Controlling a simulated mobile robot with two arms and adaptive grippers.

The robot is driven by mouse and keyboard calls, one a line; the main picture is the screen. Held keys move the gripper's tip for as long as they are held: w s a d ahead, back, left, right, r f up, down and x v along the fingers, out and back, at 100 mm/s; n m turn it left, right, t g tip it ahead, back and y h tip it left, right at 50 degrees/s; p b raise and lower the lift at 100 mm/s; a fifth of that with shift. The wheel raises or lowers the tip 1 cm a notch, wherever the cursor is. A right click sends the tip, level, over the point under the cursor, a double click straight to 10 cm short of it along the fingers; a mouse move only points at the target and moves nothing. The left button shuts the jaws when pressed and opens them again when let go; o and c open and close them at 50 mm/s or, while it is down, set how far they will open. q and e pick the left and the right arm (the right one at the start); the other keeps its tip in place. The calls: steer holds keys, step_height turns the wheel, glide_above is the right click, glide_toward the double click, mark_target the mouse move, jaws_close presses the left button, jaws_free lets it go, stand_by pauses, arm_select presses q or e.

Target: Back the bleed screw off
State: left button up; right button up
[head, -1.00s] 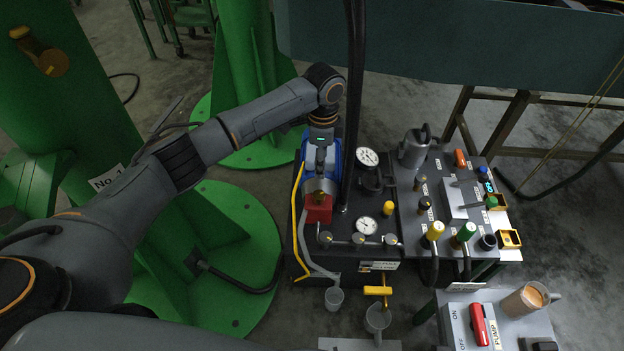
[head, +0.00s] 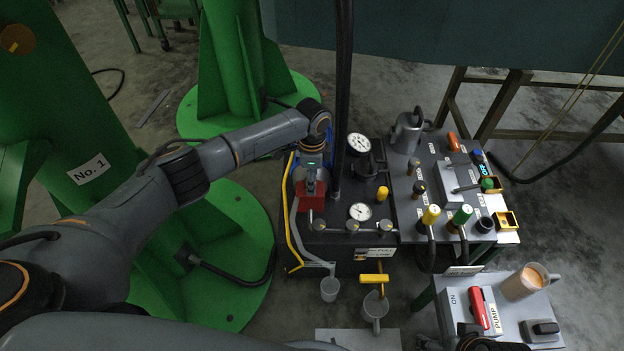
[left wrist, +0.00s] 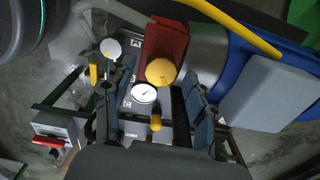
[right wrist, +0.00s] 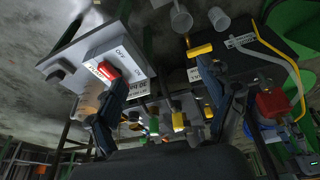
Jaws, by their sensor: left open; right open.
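A round yellow knob (left wrist: 161,71) sits on a red block (left wrist: 163,42) at the end of the blue motor body (left wrist: 260,75) in the left wrist view. The red block (head: 312,196) shows in the head view under my left gripper (head: 313,183), which hides the knob. My left gripper (left wrist: 152,88) is open, its fingers on either side of the knob's line. A yellow T-handle (head: 374,279) juts from the dark unit's front above a grey cup (head: 375,308). I cannot tell which is the bleed screw. My right gripper (right wrist: 160,97) is open and empty near the pump switch box.
Gauges (head: 360,211) and small valves stand right of the red block. A black hose (head: 344,90) rises close beside my left gripper. A second cup (head: 330,289) stands below a grey tube. A red PUMP switch (head: 478,308) and a mug (head: 523,284) are at lower right.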

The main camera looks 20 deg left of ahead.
arm_select(q)
steer(key=shift+f, duration=0.15)
arm_select(e)
steer(key=shift+r, duration=0.15)
arm_select(q)
steer(key=shift+c, duration=0.4)
steer(key=c, duration=1.1)
steer(key=n+p, duration=0.3)
steer(key=p, duration=0.1)
steer(key=shift+n, duration=0.4)
steer(key=n+p, duration=0.2)
steer(key=n, duration=0.2)
steer(key=shift+w+a+n+p, duration=0.1)
steer(key=shift+n+p, duration=0.2)
steer(key=shift+n, duration=0.5)
arm_select(e)
steer(key=s+f, duration=0.2)
steer(key=f, duration=0.9)
steer(key=s+f+g, duration=0.1)
steer(key=s+f, duration=0.1)
steer(key=f, duration=0.9)
steer(key=shift+s+d, duration=0.2)
steer(key=shift+s, duration=0.1)
steer(key=shift+f, duration=0.1)
